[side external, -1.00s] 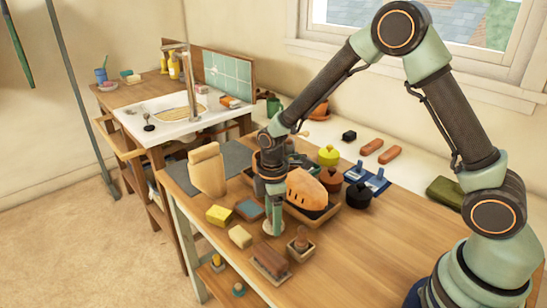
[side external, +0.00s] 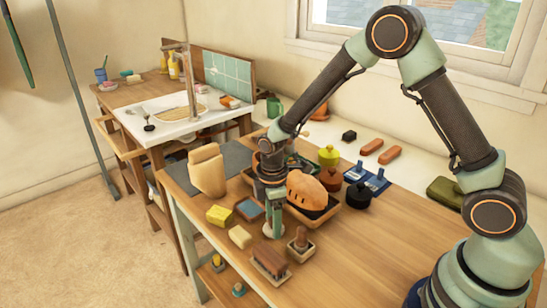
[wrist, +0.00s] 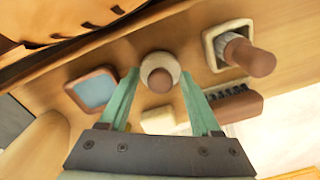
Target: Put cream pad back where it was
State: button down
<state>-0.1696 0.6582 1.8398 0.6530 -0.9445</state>
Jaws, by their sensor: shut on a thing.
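The cream pad (wrist: 147,60), round with a brown knob on top, is between the two fingertips of my gripper (wrist: 160,76) in the wrist view. My gripper is shut on it. In the side view my gripper (side external: 272,228) points straight down, low over the wooden table's near-left part. The pad is mostly hidden by the fingers there, and I cannot tell whether it touches the table.
Nearby are a blue-topped brown block (side external: 249,209), a yellow block (side external: 219,215), a cream block (side external: 240,236), a brown brush (side external: 269,263) and a knobbed piece in a square tray (side external: 300,244). The table's right part is clear.

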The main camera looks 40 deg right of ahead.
jog(key=shift+f, duration=0.2)
grip_release()
notch_tip(320, 180, up, 11)
jog(key=s+d+r+m+t, duration=0.3)
jog(key=s+r+m, duration=0.3)
jog(key=s+d+r+m+t, duration=0.2)
jog(key=s+d+r+m, duration=0.2)
jog(key=s+r+m, duration=0.2)
jog(key=shift+s+r+m+t, duration=0.2)
jog(key=shift+r+m+t, duration=0.2)
jog(key=shift+r, duration=0.15)
